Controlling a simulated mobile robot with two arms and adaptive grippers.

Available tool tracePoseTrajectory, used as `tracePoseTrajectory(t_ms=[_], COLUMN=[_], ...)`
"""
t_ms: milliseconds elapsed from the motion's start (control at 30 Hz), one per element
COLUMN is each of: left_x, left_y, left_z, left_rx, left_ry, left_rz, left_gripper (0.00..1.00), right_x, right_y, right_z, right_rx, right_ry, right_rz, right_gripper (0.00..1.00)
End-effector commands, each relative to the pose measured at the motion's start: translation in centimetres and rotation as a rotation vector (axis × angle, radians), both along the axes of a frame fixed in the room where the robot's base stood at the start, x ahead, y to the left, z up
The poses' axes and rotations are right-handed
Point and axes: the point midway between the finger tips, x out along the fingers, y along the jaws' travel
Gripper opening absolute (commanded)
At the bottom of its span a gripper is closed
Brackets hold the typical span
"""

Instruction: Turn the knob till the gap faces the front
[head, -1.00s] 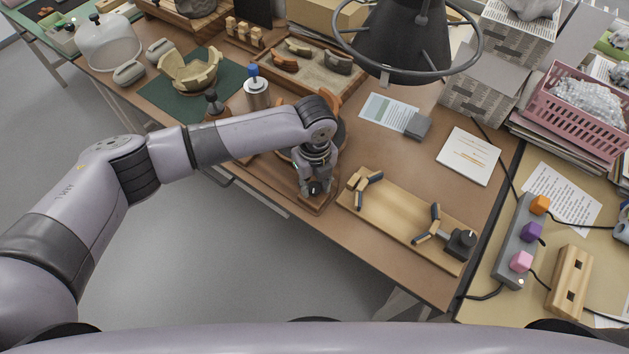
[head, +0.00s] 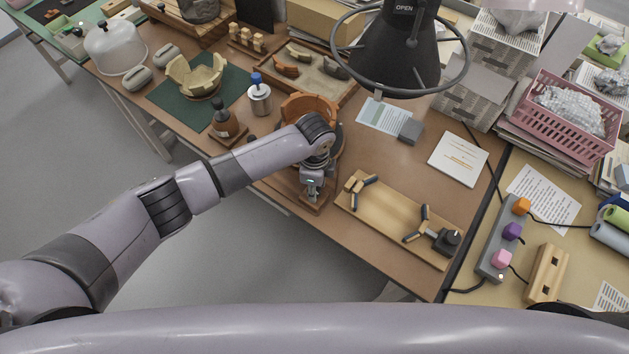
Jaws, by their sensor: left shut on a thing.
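An orange-brown pot (head: 305,104) stands on a round turntable behind my left forearm. Its curved far wall shows above the arm; its near side is hidden, so I cannot tell where its gap faces. The turntable's wooden base (head: 318,208) reaches toward the table's front edge. My left gripper (head: 311,195) points down at the front of this base and is shut on the knob there. The fingers hide most of the knob. My right gripper is not in view.
A wooden board (head: 395,222) with dark-tipped clamps and a black dial lies to the right. A brown bottle (head: 223,120) and a metal jar (head: 259,98) stand to the left. A black lamp (head: 396,50) with a ring hangs over the back.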

Motion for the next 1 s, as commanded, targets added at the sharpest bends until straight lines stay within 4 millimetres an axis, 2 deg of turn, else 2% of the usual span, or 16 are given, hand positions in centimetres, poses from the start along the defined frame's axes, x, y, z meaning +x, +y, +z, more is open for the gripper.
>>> tracePoseTrajectory(t_ms=[100,400,1000], left_x=[0.0,0.1,0.2], left_y=[0.0,0.0,0.0], left_z=[0.3,0.2,0.1], left_rx=[0.001,-0.001,0.0], left_ry=[0.0,-0.002,-0.004], left_rz=[0.084,0.224,0.266], left_gripper=[0.03,0.03,0.03], right_x=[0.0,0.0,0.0], right_y=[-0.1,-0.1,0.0], right_z=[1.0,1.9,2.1], right_rx=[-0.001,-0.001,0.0], right_ry=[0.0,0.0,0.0], right_rz=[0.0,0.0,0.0], right_gripper=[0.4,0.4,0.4])
